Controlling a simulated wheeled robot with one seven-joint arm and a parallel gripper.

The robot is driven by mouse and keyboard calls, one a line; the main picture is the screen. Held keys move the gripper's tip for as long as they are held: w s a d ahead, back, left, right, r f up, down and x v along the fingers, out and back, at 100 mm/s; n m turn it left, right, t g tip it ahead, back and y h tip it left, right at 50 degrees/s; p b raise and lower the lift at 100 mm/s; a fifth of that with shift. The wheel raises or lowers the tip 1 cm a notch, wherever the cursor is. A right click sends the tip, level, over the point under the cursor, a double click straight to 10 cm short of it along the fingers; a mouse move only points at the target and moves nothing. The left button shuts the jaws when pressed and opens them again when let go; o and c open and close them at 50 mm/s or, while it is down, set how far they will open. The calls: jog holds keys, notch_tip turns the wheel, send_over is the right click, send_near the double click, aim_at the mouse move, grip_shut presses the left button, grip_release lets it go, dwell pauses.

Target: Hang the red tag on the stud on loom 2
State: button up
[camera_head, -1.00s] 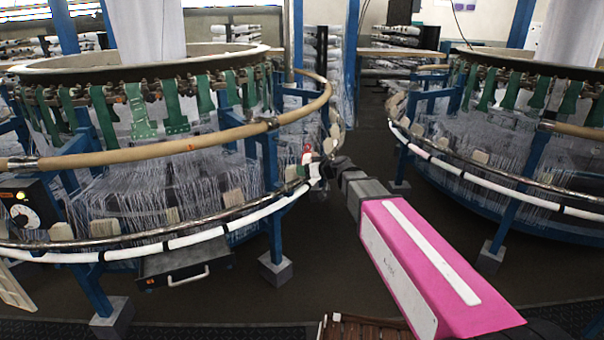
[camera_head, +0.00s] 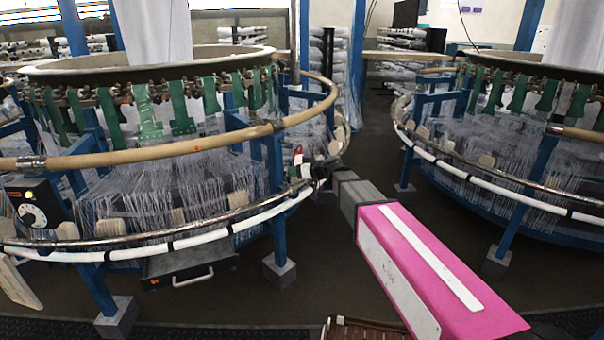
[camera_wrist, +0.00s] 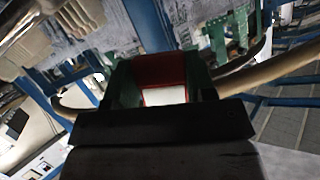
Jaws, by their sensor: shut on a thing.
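My gripper (camera_head: 303,166) is at the far end of my pink and grey arm, by the right-hand part of the left loom's rim. The red tag (camera_head: 297,159) shows as a small red patch at the fingertips. In the wrist view my gripper (camera_wrist: 163,82) has its two green-looking fingers on either side of the red tag (camera_wrist: 163,69), which has a white area below the red. The left loom (camera_head: 165,147) has a tan upper ring and a white lower rail. The right loom (camera_head: 490,145) stands apart. I cannot make out a stud or a loom number.
A control box with a dial (camera_head: 35,205) hangs at the left loom's left side. A grey drawer box (camera_head: 190,267) sits low under that loom. Blue posts stand on grey blocks (camera_head: 279,271). An open floor aisle (camera_head: 370,150) runs between the looms.

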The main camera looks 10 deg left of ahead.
jog(key=shift+w+a, duration=0.55)
jog(key=shift+a, duration=0.35)
jog(key=shift+d, duration=0.1)
jog(key=shift+r, duration=0.25)
jog(key=shift+w+a, duration=0.3)
jog(key=shift+a, duration=0.25)
jog(key=shift+w+a, duration=0.3)
jog(key=shift+a, duration=0.2)
dwell(0.4)
jog(key=shift+f, duration=0.25)
jog(key=o, duration=1.1)
